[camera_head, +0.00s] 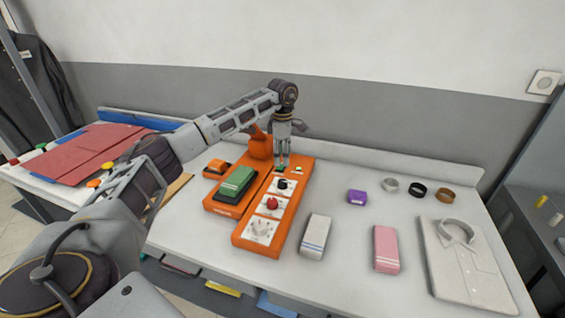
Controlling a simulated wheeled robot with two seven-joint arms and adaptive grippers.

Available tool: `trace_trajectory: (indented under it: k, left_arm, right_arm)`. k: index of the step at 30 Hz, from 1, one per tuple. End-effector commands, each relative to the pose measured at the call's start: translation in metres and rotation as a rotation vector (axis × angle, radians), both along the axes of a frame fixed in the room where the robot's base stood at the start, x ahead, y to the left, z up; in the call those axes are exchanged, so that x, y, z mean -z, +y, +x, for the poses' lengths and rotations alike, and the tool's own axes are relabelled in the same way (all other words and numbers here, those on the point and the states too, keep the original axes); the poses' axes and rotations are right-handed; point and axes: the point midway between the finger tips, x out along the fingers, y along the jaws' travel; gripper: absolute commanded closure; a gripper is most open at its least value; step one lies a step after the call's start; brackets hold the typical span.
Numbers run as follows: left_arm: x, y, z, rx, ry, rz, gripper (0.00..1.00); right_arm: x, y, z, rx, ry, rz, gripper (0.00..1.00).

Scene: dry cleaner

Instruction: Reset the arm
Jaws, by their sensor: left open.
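My left arm reaches in from the left across the table, bent at the elbow. My left gripper (282,162) points down over the far end of the long orange panel (247,236), with its fingertips close to the panel's far end. I cannot tell whether the fingertips touch it. The gripper is open and I see nothing held in it. The panel carries white plates with a black knob (286,184), a red knob (272,203) and a pale dial (262,228). My right gripper does not show.
A wall stands behind.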

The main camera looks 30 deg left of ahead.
Motion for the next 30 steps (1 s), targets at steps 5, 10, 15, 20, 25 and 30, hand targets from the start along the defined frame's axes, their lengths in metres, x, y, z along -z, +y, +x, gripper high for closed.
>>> trace_trajectory:
  k: [5,10,15,20,25,30]
  left_arm:
    - [-0.004,0.0,0.0,0.0,0.0,0.0,0.43]
    - [-0.004,0.0,0.0,0.0,0.001,0.0,0.43]
    - [-0.004,0.0,0.0,0.0,0.001,0.0,0.43]
    - [-0.004,0.0,0.0,0.0,0.001,0.0,0.43]
    - [-0.008,0.0,0.0,0.0,0.0,0.0,0.43]
    - [-0.021,0.0,0.0,0.0,0.0,0.0,0.43]
  right_arm:
    - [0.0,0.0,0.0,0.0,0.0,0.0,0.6]
    - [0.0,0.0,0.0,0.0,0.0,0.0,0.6]
    - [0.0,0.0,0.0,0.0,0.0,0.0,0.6]
    - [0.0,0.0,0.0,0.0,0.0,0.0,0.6]
    - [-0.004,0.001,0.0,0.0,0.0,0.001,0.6]
    - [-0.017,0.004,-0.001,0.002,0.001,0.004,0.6]
